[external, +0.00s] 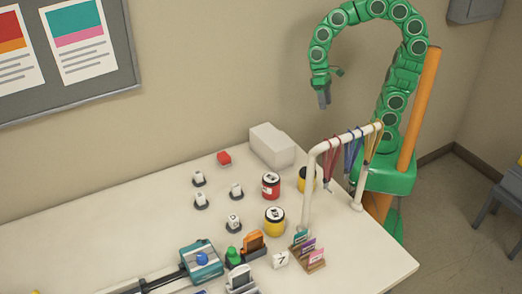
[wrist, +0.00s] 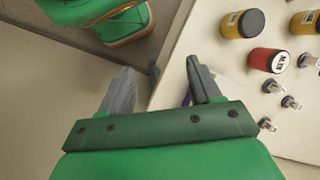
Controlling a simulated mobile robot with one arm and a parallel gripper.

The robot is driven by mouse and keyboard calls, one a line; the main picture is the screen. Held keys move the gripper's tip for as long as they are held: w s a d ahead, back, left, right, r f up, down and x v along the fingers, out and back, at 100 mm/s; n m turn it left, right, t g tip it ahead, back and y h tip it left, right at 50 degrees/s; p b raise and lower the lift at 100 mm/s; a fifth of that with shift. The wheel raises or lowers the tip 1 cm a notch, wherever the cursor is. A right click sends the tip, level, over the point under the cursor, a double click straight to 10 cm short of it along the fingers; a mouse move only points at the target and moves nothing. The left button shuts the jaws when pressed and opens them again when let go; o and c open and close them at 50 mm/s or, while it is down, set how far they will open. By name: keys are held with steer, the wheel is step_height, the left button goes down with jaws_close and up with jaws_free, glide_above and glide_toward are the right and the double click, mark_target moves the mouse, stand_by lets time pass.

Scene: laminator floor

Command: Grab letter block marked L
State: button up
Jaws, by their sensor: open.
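A small white block (external: 280,259) stands near the front of the table, left of the card holder. Its dark mark looks like a 7 or an upside-down L; I cannot tell which. Such pieces also show at the right of the wrist view (wrist: 291,102). My gripper (external: 324,98) hangs high above the far side of the table, well away from these pieces. In the wrist view its jaws (wrist: 161,75) are apart and empty.
A white rack (external: 310,190) with hanging coloured lanyards stands at the table's right end. A red jar (external: 271,186), a yellow jar (external: 274,217) and a pale box (external: 271,146) are near it. A teal device (external: 202,262) is at the front. The table's left part is clear.

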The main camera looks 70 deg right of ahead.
steer(key=w+a+f+m+g+y, duration=0.1)
steer(key=w+a+m+y, duration=0.15)
steer(key=w+a, duration=0.8)
steer(key=m+g+y, duration=0.3)
steer(key=m+y, duration=0.3)
steer(key=m, duration=0.1)
glide_above(236, 184)
steer(key=d, duration=0.1)
steer(key=shift+n, duration=0.25)
step_height(236, 184, down, 12)
steer(key=shift+w+f, duration=0.1)
steer(key=shift+f, duration=0.05)
steer(key=shift+w+a+f, duration=0.15)
steer(key=shift+a+f, duration=0.1)
steer(key=shift+f, duration=2.35)
step_height(236, 184, down, 2)
steer(key=shift+f, duration=0.15)
steer(key=shift+x, duration=1.45)
steer(key=shift+c, duration=0.4)
